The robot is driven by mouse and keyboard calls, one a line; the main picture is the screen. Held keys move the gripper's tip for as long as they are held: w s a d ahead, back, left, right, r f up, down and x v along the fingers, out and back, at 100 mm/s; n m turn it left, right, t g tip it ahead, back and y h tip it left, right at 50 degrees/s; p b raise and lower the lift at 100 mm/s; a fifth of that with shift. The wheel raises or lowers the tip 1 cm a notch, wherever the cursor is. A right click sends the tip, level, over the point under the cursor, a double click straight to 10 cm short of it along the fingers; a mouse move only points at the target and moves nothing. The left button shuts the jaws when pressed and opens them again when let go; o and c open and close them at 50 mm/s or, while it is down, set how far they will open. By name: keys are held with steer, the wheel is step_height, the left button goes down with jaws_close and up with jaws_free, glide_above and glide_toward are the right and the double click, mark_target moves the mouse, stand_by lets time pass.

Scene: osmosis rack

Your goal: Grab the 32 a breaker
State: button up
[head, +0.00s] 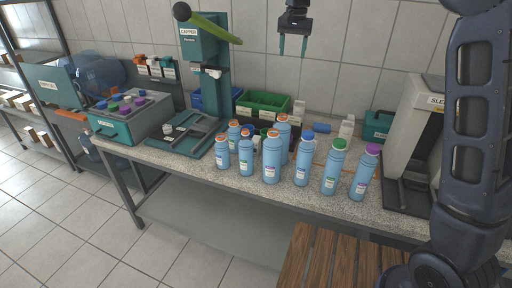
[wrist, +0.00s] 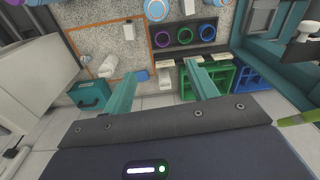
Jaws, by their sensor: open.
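My gripper (head: 293,46) is open and empty, high above the back of the bench near the tiled wall. In the wrist view its two teal fingers (wrist: 162,70) are spread apart over the bench, with nothing between them. I cannot make out any part marked 32 A. Small white pieces lie at the back of the bench, one near the green crate (head: 299,107) and one farther right (head: 347,126). Whitish pieces also show in the wrist view (wrist: 108,66). These are too small to identify, and no marking on them can be read.
Several blue bottles (head: 271,160) with coloured caps crowd the bench's front middle. A green crate (head: 264,103) stands behind them. A teal capper press (head: 205,50) is at left, a grey sleeve machine (head: 418,120) at right. A wooden slatted top (head: 330,258) is in front.

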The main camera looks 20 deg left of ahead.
steer(key=s+a+f, duration=0.1)
steer(key=a+f, duration=0.2)
steer(key=a, duration=0.3)
steer(key=s+a+f, duration=0.2)
steer(key=a, duration=0.5)
glide_above(256, 139)
step_height(256, 139, down, 28)
steer(key=shift+d+f, duration=0.1)
step_height(256, 139, down, 5)
steer(key=shift+r, duration=0.1)
steer(key=shift+w+f, duration=0.15)
steer(key=shift+f, duration=2.75)
steer(key=shift+c, duration=0.2)
steer(key=c, duration=1.1)
